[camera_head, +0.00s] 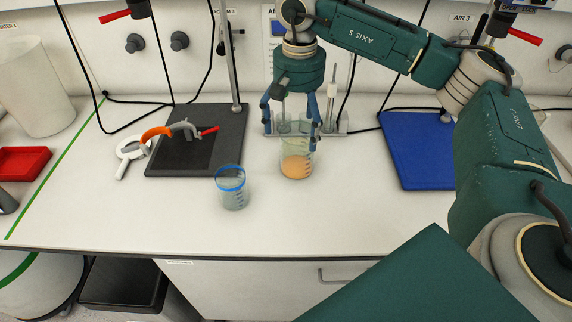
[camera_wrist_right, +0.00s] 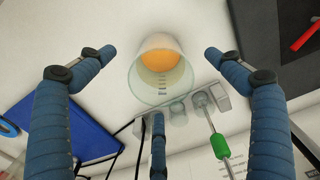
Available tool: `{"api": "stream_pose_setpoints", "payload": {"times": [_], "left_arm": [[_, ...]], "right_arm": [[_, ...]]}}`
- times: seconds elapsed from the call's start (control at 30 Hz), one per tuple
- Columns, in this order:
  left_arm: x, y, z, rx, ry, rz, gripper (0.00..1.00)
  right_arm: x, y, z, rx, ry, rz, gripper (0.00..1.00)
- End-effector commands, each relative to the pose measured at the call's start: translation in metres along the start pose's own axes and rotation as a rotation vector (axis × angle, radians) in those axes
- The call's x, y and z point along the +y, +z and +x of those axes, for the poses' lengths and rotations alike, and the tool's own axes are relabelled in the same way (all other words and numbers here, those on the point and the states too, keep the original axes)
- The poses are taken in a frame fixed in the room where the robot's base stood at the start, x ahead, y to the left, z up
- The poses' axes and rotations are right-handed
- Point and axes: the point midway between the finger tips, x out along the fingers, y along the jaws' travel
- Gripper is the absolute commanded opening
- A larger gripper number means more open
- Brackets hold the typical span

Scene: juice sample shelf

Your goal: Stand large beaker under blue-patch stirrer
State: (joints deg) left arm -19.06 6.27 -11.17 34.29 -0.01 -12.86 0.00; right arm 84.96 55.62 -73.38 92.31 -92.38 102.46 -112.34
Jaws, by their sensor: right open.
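The large beaker (camera_head: 296,163) is clear glass with orange liquid and stands upright on the white bench. My right gripper (camera_head: 291,118) points down over it, fingers spread and open. In the right wrist view the beaker (camera_wrist_right: 160,75) shows beyond the open fingers (camera_wrist_right: 160,55); I cannot tell whether any finger touches it. My left gripper is not in view.
A smaller blue-rimmed beaker (camera_head: 232,190) stands to the left. A dark stand base (camera_head: 222,157) with an orange-and-grey clamp (camera_head: 180,130) lies behind it. A grey rack (camera_head: 340,124) is close behind the large beaker. Bench front is clear.

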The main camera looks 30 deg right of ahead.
Motion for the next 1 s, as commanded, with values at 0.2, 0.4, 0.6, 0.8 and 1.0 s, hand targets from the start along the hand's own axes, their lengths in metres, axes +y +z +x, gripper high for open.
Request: {"api": "stream_pose_setpoints", "payload": {"times": [0.2, 0.4, 0.6, 0.8, 1.0], "left_arm": [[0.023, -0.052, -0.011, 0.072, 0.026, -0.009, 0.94], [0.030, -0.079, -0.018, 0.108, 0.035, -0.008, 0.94], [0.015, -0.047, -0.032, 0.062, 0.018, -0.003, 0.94], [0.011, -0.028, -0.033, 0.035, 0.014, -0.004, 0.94], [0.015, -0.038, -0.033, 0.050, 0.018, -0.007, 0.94]], "right_arm": [[0.000, 0.001, 0.033, -0.003, 0.003, -0.002, 0.91], [0.000, 0.001, 0.047, -0.002, 0.003, -0.002, 0.91], [0.001, 0.001, 0.076, -0.003, 0.005, -0.001, 0.91], [0.001, 0.000, 0.094, -0.001, 0.002, -0.001, 0.91], [0.000, 0.000, 0.095, -0.001, 0.001, -0.001, 0.91]]}}
